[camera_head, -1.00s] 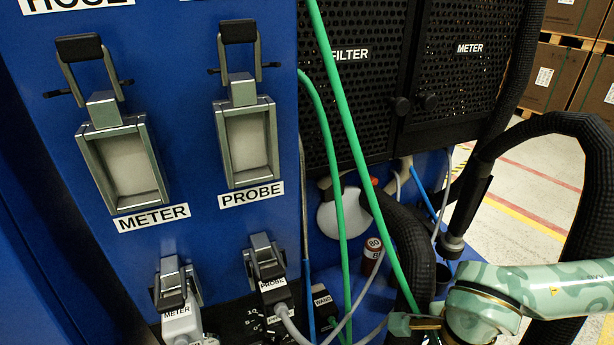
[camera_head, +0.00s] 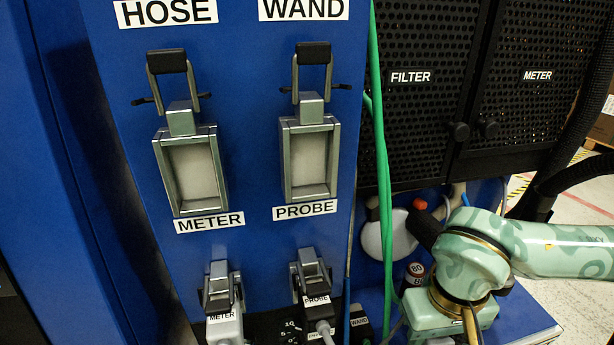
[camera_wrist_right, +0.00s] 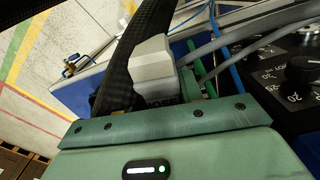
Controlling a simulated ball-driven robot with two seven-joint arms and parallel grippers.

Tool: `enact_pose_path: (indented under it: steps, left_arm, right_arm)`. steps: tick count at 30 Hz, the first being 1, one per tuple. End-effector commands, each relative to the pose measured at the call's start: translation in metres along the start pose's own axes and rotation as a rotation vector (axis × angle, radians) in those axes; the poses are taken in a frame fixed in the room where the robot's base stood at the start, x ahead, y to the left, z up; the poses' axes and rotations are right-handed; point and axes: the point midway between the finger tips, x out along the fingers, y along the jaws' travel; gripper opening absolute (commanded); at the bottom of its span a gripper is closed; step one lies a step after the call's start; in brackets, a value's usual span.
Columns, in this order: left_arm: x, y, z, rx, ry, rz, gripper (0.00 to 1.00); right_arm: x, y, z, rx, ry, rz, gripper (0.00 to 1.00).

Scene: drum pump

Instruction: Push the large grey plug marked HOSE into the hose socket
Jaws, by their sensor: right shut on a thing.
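My right gripper (camera_wrist_right: 172,92) is shut on the large light grey HOSE plug (camera_wrist_right: 152,62) in the right wrist view. Part of the plug's dark lettering shows just above the gripper's green body. In the head view my right arm comes in from the right, and its fingers and the plug are hidden at the bottom. The HOSE label (camera_head: 167,11) is at the top of the blue panel (camera_head: 250,130). My left gripper is not in view.
Smaller METER (camera_head: 222,325) and PROBE (camera_head: 318,310) plugs sit under latches lower down. Green hoses (camera_head: 378,130) hang right of the panel. A black corrugated hose (camera_wrist_right: 143,45) runs beside the held plug.

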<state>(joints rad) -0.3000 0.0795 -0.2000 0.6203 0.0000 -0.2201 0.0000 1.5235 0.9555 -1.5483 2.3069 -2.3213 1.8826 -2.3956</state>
Motion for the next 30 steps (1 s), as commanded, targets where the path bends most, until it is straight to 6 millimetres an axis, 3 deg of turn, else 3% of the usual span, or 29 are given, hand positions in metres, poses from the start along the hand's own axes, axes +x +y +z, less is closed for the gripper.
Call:
enact_pose_path:
  steps: [8, 14, 20, 30]
  left_arm:
    - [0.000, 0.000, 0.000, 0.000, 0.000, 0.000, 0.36]
    - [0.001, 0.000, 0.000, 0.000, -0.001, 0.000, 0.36]
    - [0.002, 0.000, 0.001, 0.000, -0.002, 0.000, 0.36]
    - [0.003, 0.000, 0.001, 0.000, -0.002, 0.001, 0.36]
  right_arm:
    - [0.002, 0.001, 0.001, 0.004, -0.002, 0.000, 0.09]
    - [0.031, 0.018, 0.029, 0.046, -0.009, 0.001, 0.09]
    - [0.052, 0.035, 0.053, 0.411, -0.004, 0.001, 0.09]
    - [0.068, 0.050, 0.075, 1.219, -0.001, 0.001, 0.09]
